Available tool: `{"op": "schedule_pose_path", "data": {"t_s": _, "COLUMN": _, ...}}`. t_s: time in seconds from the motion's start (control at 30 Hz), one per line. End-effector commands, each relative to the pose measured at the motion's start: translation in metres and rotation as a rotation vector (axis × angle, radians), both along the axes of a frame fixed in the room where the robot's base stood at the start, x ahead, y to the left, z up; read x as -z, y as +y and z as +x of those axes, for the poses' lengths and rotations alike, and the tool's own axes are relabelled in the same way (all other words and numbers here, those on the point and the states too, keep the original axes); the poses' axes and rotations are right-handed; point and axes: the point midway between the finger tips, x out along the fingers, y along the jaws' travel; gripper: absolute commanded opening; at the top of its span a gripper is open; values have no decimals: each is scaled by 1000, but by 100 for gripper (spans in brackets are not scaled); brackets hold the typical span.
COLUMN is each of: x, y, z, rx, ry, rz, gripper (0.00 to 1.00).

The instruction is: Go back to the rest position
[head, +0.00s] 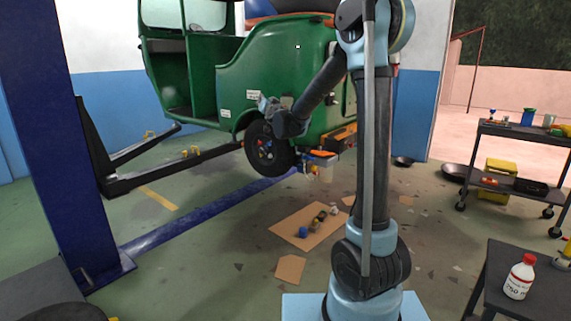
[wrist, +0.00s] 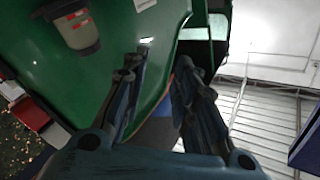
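My gripper (head: 267,103) is at the end of my bent arm, beside the green rickshaw (head: 284,65), just above its dark wheel (head: 267,147). In the wrist view, the two fingers of my gripper (wrist: 158,66) stand apart with nothing visible between them. The green rickshaw body (wrist: 115,55) fills the area behind and to the left of the fingers. I cannot tell how close the fingertips are to it.
A blue lift post (head: 55,130) and its dark arms (head: 185,165) support the raised rickshaw. A cardboard sheet (head: 290,232) with small parts lies below. A dark table with a white bottle (head: 519,279) and a tool cart (head: 520,135) stand right. A translucent reservoir (wrist: 78,32) is on the rickshaw.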

Motion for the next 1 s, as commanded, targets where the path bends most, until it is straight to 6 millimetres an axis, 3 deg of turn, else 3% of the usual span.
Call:
{"op": "schedule_pose_path", "data": {"t_s": 0.27, "x": 14, "y": -34, "z": -66, "rx": -119, "ry": 136, "rz": -145, "gripper": 27}}
{"op": "schedule_pose_path", "data": {"t_s": 0.47, "x": 43, "y": -63, "z": -121, "rx": -180, "ry": 266, "rz": -249, "gripper": 27}}
{"op": "schedule_pose_path", "data": {"t_s": 0.77, "x": 105, "y": -116, "z": -216, "rx": -232, "ry": 502, "rz": -398, "gripper": 27}}
{"op": "schedule_pose_path", "data": {"t_s": 1.0, "x": 163, "y": -164, "z": -300, "rx": -237, "ry": 721, "rz": -498, "gripper": 27}}
